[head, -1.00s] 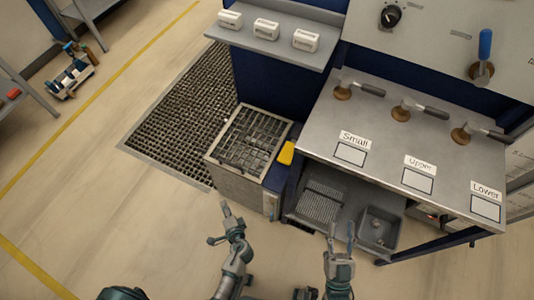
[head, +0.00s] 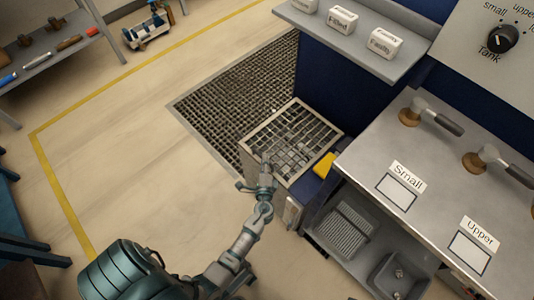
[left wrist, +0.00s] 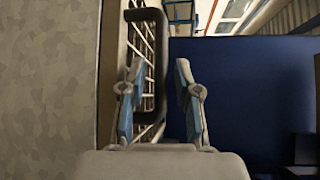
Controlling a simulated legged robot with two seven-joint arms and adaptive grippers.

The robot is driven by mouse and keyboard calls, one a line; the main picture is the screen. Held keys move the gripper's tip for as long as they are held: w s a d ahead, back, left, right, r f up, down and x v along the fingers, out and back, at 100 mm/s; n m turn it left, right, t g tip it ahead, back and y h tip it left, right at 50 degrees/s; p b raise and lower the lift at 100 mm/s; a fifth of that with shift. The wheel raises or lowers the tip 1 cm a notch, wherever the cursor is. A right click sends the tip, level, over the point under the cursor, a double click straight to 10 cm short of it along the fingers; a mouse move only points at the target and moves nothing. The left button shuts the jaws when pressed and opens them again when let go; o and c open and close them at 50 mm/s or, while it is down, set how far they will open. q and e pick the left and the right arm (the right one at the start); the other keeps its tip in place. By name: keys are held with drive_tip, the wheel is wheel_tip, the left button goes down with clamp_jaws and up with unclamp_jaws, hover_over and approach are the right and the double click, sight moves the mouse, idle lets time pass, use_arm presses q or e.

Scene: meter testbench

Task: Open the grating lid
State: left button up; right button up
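The grating lid (head: 297,133) is a metal grid in a pale frame, lying flat and closed on top of a box beside the blue bench. My left gripper (head: 266,167) is at the lid's near left edge. In the left wrist view, the left gripper (left wrist: 158,82) is open, its two blue-grey fingers apart. A black loop handle (left wrist: 160,62) shows there beside the lid's bars (left wrist: 138,45). One side of the handle appears between the fingers; the left finger overlaps the loop. Contact cannot be told. My right gripper is out of view.
A yellow block (head: 325,164) is right of the lid. A floor grating (head: 215,100) lies behind and left. The steel bench (head: 440,165) with valve handles and a shelf (head: 355,25) of labelled blocks stand right. Open floor (head: 120,160) is left.

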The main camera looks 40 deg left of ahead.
use_arm(q)
drive_tip(key=x, duration=0.4)
drive_tip(key=shift+a+f, duration=0.2)
drive_tip(key=shift+a, duration=0.1)
drive_tip(key=shift+d+r, duration=0.1)
clamp_jaws()
